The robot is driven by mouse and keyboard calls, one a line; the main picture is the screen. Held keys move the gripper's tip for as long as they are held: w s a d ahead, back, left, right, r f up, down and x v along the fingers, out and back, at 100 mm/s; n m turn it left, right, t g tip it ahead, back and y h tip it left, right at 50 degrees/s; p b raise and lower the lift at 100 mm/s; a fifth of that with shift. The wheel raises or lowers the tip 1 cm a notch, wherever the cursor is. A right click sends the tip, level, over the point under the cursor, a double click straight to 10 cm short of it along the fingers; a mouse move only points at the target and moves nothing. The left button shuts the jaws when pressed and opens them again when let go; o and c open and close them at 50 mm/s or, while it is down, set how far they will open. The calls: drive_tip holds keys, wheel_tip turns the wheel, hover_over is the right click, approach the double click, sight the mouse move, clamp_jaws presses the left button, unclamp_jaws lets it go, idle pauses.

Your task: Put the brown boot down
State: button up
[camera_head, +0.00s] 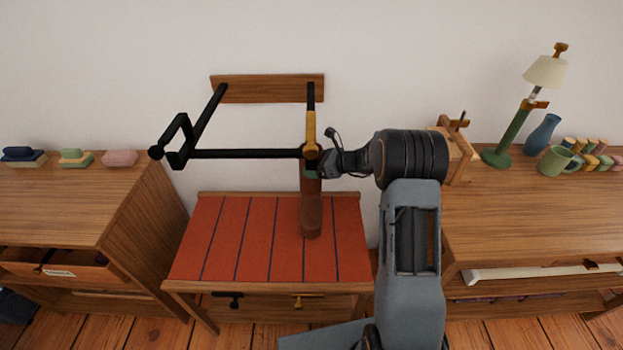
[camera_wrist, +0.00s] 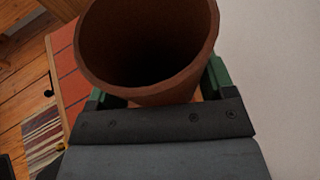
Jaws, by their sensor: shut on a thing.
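The brown boot (camera_head: 312,215) hangs upright at my gripper (camera_head: 312,172), its toe end low over or on the red striped top of the bench (camera_head: 235,235). I cannot tell whether its sole touches the top. In the wrist view the boot's open round shaft (camera_wrist: 150,50) fills the upper middle, with the green fingers of my gripper (camera_wrist: 155,95) on both sides of it. My gripper is shut on the boot near the top of the shaft.
A black wall rack (camera_head: 235,153) with a yellow piece (camera_head: 311,130) juts out above the bench, close to my gripper. Wooden cabinets stand left (camera_head: 80,205) and right (camera_head: 530,215); the right one holds a green lamp (camera_head: 510,135). The bench top left of the boot is clear.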

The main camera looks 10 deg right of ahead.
sight(311, 192)
drive_tip(key=shift+f+b, duration=0.35)
drive_tip(key=shift+f, duration=1.65)
drive_tip(key=o, duration=1.5)
drive_tip(key=shift+c, duration=0.2)
